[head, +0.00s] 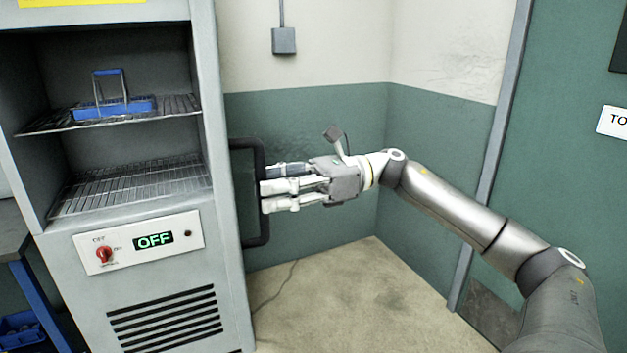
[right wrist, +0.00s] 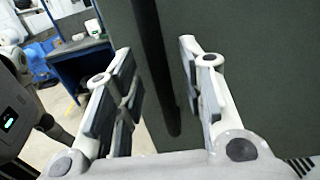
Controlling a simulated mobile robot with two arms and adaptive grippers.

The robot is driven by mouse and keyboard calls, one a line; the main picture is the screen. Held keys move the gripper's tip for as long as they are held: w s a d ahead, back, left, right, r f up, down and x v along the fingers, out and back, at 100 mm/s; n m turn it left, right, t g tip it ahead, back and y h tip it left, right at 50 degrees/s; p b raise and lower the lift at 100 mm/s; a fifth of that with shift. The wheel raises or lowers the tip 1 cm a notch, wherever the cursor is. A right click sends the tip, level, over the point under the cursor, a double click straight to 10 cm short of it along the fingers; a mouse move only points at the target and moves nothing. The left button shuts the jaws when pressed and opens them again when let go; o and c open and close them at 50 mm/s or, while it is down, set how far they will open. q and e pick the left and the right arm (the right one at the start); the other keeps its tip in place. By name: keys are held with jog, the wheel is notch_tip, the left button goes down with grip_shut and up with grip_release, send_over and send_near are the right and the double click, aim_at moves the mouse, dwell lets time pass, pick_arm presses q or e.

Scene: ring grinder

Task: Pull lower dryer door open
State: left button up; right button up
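The dryer (head: 220,200) is a tall grey cabinet at the left of the head view. Its front shows open compartments with wire shelves, and I see no door panel across them. A black bar handle (head: 262,240) stands out from its right side; it also shows in the right wrist view (right wrist: 155,70). My right gripper (head: 266,188) is at the upright part of this handle. In the right wrist view its fingers (right wrist: 155,62) are spread on either side of the bar, with gaps showing. My left gripper is not in view.
A blue basket (head: 115,106) sits on the upper wire shelf (head: 175,107). Below the lower shelf (head: 130,185) are a red knob (head: 104,254) and a display (head: 154,240) reading OFF. A wall stands behind my right gripper. Bare floor (head: 350,290) lies right of the dryer.

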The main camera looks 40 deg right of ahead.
jog(key=v, duration=1)
dwell(0.4)
